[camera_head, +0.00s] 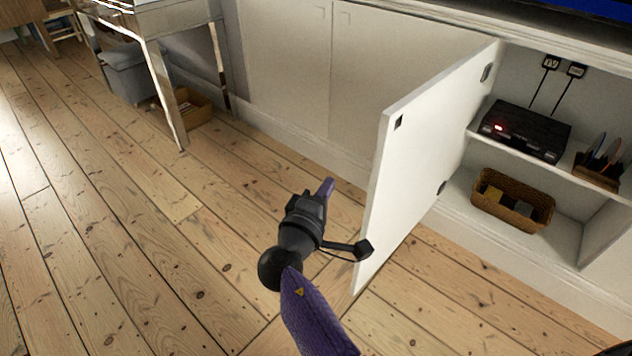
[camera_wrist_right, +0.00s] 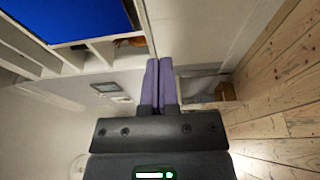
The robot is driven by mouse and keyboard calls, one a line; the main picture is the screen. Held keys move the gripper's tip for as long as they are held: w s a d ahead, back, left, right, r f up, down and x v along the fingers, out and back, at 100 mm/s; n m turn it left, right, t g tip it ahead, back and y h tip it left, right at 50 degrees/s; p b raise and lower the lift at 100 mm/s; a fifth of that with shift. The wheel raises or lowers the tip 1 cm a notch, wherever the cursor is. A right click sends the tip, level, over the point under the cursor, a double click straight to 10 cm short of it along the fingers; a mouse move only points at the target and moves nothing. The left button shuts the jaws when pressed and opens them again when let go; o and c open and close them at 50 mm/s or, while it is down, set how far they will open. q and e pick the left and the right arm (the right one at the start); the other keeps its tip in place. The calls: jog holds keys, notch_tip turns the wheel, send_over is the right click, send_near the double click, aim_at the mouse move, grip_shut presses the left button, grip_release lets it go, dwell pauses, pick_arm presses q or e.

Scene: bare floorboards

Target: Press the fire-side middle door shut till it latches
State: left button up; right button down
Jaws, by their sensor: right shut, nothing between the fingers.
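The white middle door (camera_head: 425,155) stands wide open, swung out from the cabinet front over the floor. Its inner face shows, with hinge fittings near the cabinet and a small dark catch (camera_head: 398,122) near the upper corner of its free edge. My right gripper (camera_head: 327,187) is shut and empty, left of the door's free edge, on the outer-face side. It appears apart from the door; a dark part of my wrist overlaps the door's lower corner in the head view. In the right wrist view the purple fingers (camera_wrist_right: 159,80) are together. My left gripper is not in view.
The open compartment has a shelf with a black box (camera_head: 525,130) and a rack (camera_head: 600,165); a wicker basket (camera_head: 512,200) sits below. Closed white doors (camera_head: 285,60) continue leftward. A desk (camera_head: 165,20) stands at upper left. The floorboards (camera_head: 110,230) left of my gripper are clear.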

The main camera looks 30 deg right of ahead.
jog(key=s+b+x, duration=0.1)
jog(key=b+x, duration=0.2)
jog(key=x, duration=0.7)
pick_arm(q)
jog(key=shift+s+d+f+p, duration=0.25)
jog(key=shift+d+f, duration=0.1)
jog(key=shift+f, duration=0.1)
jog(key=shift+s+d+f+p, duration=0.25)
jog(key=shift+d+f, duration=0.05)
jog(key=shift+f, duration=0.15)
pick_arm(e)
jog(key=s+d, duration=0.2)
jog(key=s, duration=0.1)
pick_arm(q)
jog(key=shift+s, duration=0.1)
pick_arm(e)
jog(key=shift+s, duration=0.1)
